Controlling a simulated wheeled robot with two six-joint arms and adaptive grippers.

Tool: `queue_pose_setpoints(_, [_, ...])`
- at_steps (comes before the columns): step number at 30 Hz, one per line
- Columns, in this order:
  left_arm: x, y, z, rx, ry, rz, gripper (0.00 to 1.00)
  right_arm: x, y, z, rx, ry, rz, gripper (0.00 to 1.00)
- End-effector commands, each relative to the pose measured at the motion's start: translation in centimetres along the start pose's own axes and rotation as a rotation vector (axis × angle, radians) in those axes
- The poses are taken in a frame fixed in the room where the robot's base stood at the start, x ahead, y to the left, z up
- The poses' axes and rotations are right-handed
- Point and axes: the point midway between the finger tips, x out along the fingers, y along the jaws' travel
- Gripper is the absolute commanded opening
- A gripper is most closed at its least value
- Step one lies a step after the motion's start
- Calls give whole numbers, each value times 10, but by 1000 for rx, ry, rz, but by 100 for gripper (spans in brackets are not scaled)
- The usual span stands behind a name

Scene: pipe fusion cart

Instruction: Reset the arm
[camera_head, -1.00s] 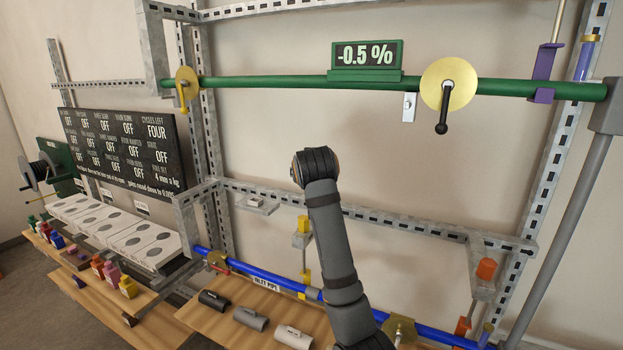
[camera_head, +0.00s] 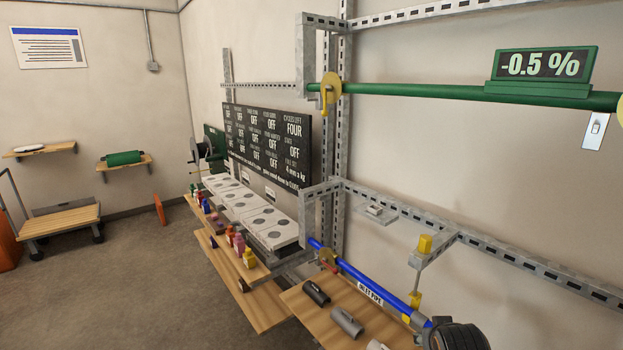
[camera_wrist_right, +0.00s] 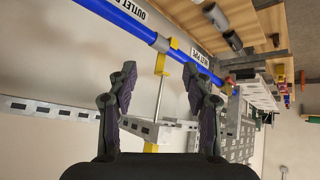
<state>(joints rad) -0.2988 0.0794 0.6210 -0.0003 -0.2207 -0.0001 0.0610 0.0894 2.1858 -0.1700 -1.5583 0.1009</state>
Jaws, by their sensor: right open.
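In the right wrist view my right gripper (camera_wrist_right: 160,78) is open, with two dark fingers apart and nothing held between them. Beyond the fingers is a blue pipe (camera_wrist_right: 132,18) with a yellow clamp (camera_wrist_right: 163,64), seen turned round. The fingers look apart from the pipe, but the exact distance cannot be told. In the head view only a dark joint of my arm shows at the bottom right edge, in front of the blue pipe (camera_head: 362,283). No gripper shows in the head view, and my left gripper is not visible in either view.
A metal rack carries a green pipe (camera_head: 430,92) with a display reading -0.5 % (camera_head: 540,65). A black status board (camera_head: 268,143) hangs left of it. Below are white boxes (camera_head: 268,228) and a wooden shelf (camera_head: 345,307) with grey couplings. Floor at the left is open.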

Motion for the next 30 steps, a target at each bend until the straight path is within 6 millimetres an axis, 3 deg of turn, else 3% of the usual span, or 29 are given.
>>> queue_pose_setpoints(1, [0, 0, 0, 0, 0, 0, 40, 0, -3, 38, -31, -55, -18, 50])
queue_pose_setpoints(6, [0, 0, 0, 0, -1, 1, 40, -12, -12, 129, -108, -191, -80, 50])
queue_pose_setpoints(15, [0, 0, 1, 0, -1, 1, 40, -55, -18, 238, -199, -375, -176, 50])
queue_pose_setpoints(23, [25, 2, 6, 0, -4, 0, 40, 41, -30, 300, -192, -410, -171, 50])
queue_pose_setpoints(26, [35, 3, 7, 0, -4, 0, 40, 80, -34, 333, -190, -427, -169, 50])
queue_pose_setpoints(30, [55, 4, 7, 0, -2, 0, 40, 142, -38, 400, -186, -457, -165, 50])
